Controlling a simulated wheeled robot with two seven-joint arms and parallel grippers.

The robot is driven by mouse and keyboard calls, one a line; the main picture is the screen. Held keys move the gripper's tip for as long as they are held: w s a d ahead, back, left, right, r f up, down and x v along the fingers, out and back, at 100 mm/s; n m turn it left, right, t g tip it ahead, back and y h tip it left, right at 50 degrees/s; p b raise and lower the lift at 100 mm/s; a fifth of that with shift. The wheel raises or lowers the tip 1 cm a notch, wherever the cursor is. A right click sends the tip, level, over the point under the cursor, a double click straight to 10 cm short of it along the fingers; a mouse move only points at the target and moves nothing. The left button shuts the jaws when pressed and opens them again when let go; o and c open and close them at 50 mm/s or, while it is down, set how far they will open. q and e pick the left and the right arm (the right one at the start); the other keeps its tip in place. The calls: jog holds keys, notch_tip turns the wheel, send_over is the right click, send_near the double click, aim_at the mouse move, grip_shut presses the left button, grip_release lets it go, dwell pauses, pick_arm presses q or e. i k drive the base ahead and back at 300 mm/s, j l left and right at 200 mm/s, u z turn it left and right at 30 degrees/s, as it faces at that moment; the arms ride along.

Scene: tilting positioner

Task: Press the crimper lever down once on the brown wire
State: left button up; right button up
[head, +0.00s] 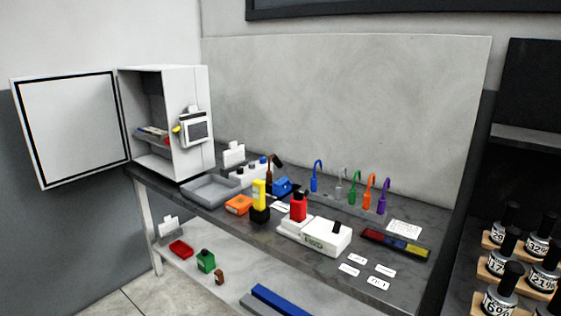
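A brown upright piece (269,172), which looks like the brown wire, stands toward the back of the bench. Right beside it is a small blue block (283,187) with a dark slanted bar (277,159) above it. This looks like the crimper with its lever raised, but it is too small to be sure. I cannot tell whether the brown wire sits inside the blue block or just behind it. Neither of my grippers is in view.
Several coloured wires, including a blue one (315,175), stand in a rack to the right. A cabinet (189,85) stands open at left.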

aim_at(276, 160)
jog(key=j+z, duration=0.15)
jog(key=z, duration=0.2)
jog(key=i+j+z, duration=0.1)
jog(key=z, duration=0.25)
jog(key=j+z, duration=0.3)
jog(key=j, duration=0.5)
jog(key=j+z, duration=0.3)
jog(key=j, duration=1.75)
jog(key=k+j+z, duration=0.15)
jog(key=j, duration=1.1)
